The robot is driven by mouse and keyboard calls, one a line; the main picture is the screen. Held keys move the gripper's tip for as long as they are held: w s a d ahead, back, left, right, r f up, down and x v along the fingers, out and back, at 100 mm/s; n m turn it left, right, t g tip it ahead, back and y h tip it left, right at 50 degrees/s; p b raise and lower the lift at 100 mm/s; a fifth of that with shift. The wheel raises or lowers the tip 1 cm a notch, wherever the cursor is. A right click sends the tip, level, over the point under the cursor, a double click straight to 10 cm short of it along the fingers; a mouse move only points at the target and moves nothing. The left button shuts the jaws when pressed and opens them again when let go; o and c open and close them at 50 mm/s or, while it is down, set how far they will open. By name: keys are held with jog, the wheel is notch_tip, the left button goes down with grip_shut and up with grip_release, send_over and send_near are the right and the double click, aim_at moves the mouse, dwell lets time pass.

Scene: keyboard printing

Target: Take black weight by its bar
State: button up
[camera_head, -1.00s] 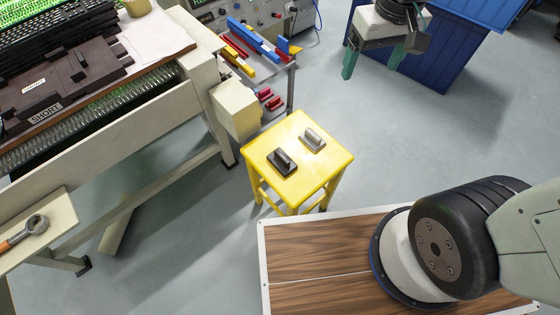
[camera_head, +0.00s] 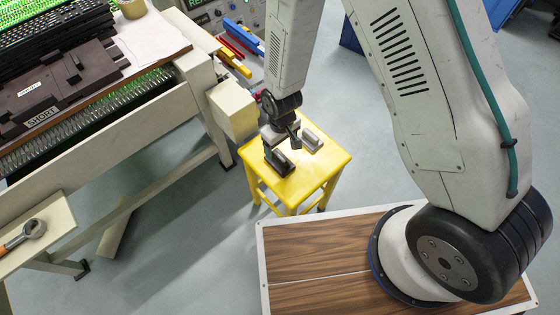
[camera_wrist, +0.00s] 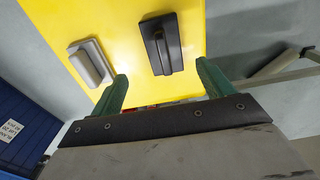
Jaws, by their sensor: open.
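The black weight (camera_head: 283,163) sits on the yellow stool (camera_head: 318,185); my gripper partly hides it in the head view. In the wrist view the black weight (camera_wrist: 152,46) lies flat with its raised bar (camera_wrist: 162,53) along its middle. My gripper (camera_wrist: 160,88) is open and empty. Its two green fingers are spread, and the black weight shows between and beyond their tips. In the head view my gripper (camera_head: 282,148) is over the stool, close to the black weight. I cannot tell whether they touch.
A grey weight (camera_head: 312,140) lies beside the black one on the stool, left of it in the wrist view (camera_wrist: 90,62). A beige machine (camera_head: 130,140) with a boxy end (camera_head: 233,110) stands left of the stool. Open floor lies in front of that machine.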

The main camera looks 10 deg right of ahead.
aim_at(279, 156)
jog(key=f, duration=0.7)
jog(key=shift+s+a+f, duration=0.25)
jog(key=shift+f, duration=0.15)
jog(key=c, duration=1.4)
jog(key=shift+o, duration=0.2)
jog(key=shift+r, duration=0.1)
jog(key=shift+r, duration=1.65)
jog(key=s+a+r, duration=0.1)
jog(key=s+a, duration=0.8)
jog(key=s, duration=0.4)
jog(key=shift+s+r, duration=0.15)
jog(key=shift+r, duration=0.15)
